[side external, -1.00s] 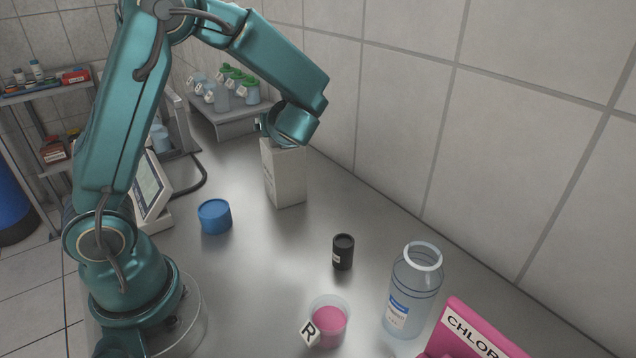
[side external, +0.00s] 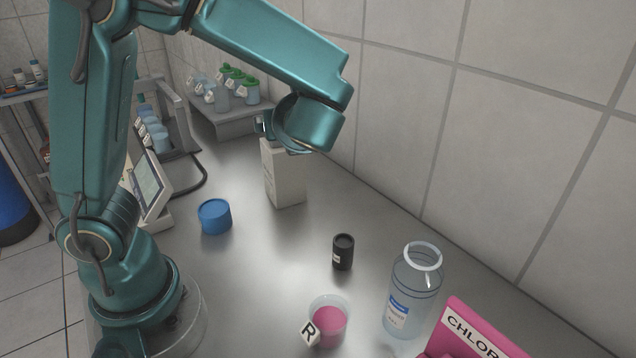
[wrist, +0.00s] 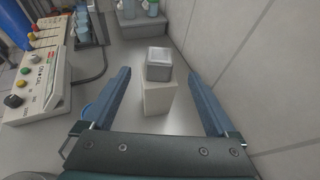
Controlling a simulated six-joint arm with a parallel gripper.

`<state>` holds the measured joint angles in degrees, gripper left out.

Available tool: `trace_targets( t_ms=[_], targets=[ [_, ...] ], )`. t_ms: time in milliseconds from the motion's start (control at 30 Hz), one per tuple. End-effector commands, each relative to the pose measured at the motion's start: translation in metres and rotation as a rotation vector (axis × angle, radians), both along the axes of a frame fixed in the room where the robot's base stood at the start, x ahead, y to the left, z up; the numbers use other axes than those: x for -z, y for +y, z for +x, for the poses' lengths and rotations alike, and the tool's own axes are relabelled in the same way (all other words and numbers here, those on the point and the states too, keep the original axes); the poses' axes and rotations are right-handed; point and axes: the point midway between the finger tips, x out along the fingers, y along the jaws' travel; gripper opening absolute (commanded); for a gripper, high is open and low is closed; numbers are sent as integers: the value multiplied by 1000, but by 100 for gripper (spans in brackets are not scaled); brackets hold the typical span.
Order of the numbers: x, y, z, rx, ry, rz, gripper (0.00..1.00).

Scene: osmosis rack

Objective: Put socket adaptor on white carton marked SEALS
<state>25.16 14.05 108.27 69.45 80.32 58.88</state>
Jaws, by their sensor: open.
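The white carton (side external: 285,178) stands upright on the steel bench; faint print on its side is too small to read. It also shows in the wrist view (wrist: 158,98). A grey, box-shaped piece, which looks like the socket adaptor (wrist: 159,64), sits on top of the carton in the wrist view. My gripper (wrist: 160,75) is open, with one blue finger on each side of the grey piece and a gap to both. In the side view my wrist hangs just above and right of the carton and partly hides its top.
A blue lid-like cylinder (side external: 214,217), a black canister (side external: 343,252), a pink-filled beaker (side external: 329,320), a clear bottle (side external: 414,290) and a pink CHLOR-marked box (side external: 470,332) stand on the bench. A tiled wall (side external: 480,130) is close on the right. Green-capped bottles (side external: 238,88) stand behind.

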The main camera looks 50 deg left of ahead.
Motion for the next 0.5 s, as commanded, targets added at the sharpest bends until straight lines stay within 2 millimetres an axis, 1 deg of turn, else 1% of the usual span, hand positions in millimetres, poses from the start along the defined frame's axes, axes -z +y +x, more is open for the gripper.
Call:
trace_targets(
  t_ms=[33, 100, 167, 267, 367, 400, 467, 500],
  targets=[
    [-2, -6, -1, 5, -2, -1, 92],
    [-4, -10, -3, 3, -1, -1, 92],
    [-5, -11, -6, -3, -4, -9, 92],
    [-1, -9, -17, -53, -41, -86, 92],
    [10, -6, -42, -175, -133, -266, 92],
    [15, -7, -54, -246, -187, -362, 92],
    [25, -13, -73, -367, -284, -521, 92],
    [30, -19, -85, -456, -353, -630, 92]
  ],
)
